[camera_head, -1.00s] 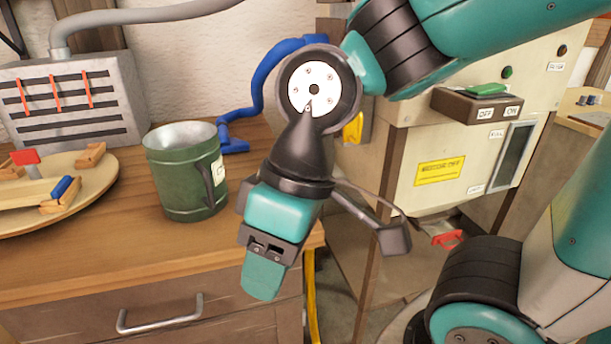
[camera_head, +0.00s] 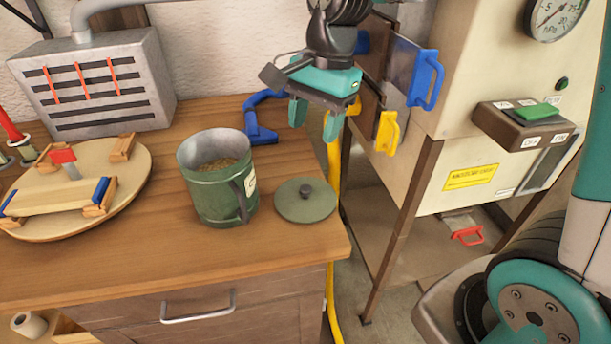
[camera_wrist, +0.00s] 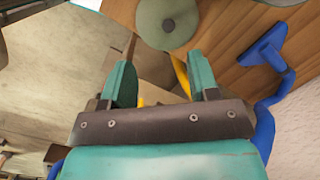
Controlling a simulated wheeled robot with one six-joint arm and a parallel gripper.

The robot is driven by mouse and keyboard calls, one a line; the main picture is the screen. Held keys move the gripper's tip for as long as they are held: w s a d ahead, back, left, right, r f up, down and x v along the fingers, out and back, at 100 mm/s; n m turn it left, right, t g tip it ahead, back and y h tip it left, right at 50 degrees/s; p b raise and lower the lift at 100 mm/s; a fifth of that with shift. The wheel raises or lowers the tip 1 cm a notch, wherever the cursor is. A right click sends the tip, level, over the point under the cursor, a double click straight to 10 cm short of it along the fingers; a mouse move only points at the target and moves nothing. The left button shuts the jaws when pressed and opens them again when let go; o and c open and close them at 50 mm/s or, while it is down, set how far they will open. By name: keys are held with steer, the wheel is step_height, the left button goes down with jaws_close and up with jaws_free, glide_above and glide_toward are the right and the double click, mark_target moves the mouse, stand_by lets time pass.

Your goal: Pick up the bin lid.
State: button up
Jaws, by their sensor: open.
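The bin lid (camera_head: 305,201) is a flat green disc with a dark knob, lying on the wooden bench top near its right edge. It also shows at the top of the wrist view (camera_wrist: 168,20). The green bin (camera_head: 218,185) stands open just left of the lid, with brownish grainy stuff inside. My gripper (camera_head: 315,122) is open and empty, fingers pointing down, above and behind the lid. In the wrist view its two fingers (camera_wrist: 160,82) are apart with nothing between them.
A round wooden board (camera_head: 125,200) with a small jig lies on the left. A blue clamp-like piece (camera_head: 262,130) lies behind the bin. A pale machine (camera_head: 440,175) with blue and yellow handles stands to the right. A yellow hose (camera_head: 333,240) hangs past the bench edge.

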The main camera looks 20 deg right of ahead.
steer(key=w+d+r+m+p, duration=0.1)
steer(key=w+d+m, duration=0.1)
steer(key=w+m, duration=0.1)
steer(key=m, duration=0.1)
glide_above(306, 187)
steer(key=shift+h, duration=0.3)
steer(key=f, duration=1.1)
steer(key=shift+w+d+f, duration=0.25)
steer(key=f, duration=0.2)
steer(key=f+p, duration=0.1)
steer(key=f, duration=0.2)
steer(key=shift+s+a+f, duration=0.25)
steer(key=shift+f, duration=0.05)
steer(key=c, duration=1)
